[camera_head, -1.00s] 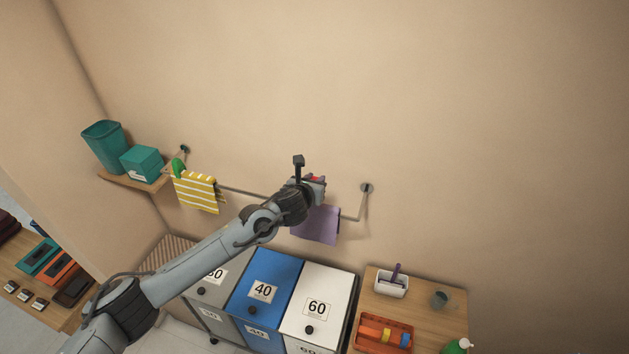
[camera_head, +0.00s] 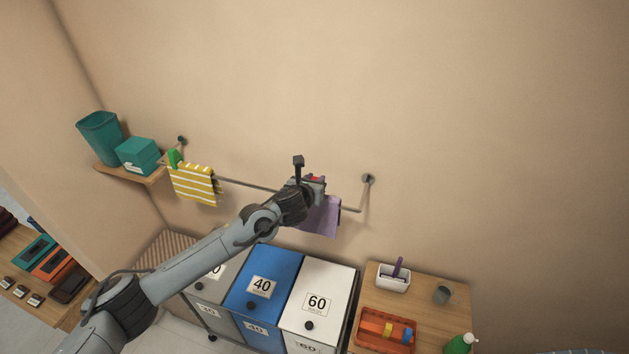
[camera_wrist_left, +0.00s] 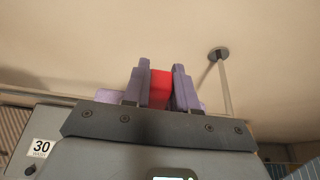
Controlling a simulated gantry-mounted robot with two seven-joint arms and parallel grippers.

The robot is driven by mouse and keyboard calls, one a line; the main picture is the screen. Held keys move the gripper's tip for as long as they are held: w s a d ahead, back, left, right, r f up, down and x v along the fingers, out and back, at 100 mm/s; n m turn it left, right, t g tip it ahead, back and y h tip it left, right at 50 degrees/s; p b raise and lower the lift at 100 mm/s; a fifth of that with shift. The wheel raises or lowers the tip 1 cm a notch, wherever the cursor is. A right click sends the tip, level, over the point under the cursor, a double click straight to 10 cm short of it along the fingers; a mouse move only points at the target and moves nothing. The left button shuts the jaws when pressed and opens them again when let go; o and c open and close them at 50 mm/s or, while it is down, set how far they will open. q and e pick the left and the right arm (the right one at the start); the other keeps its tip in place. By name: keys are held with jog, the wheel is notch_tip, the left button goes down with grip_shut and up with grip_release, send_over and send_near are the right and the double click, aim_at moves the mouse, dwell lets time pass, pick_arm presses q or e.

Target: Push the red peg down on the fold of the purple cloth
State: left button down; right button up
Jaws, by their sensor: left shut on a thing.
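The purple cloth (camera_head: 322,219) hangs over the wall rail at its right part, partly hidden behind my left gripper. My left gripper (camera_head: 317,181) is at the top of the cloth, by the fold. It is shut on the red peg (camera_wrist_left: 160,88), which stands between the two fingers in the left wrist view. Only a small bit of the red peg (camera_head: 316,179) shows in the head view. The peg's lower end is hidden, so I cannot tell whether it grips the fold. My right gripper is not in view.
The rail (camera_head: 250,185) runs along the wall to a bracket (camera_head: 368,179) on the right. A yellow striped cloth (camera_head: 193,185) with a green peg (camera_head: 173,158) hangs at its left. Numbered bins (camera_head: 318,285) stand below. A wooden table (camera_head: 425,305) is at right.

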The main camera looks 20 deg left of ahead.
pick_arm(q)
jog(key=shift+f+b, duration=0.65)
dwell(0.8)
jog(key=c, duration=0.8)
grip_release()
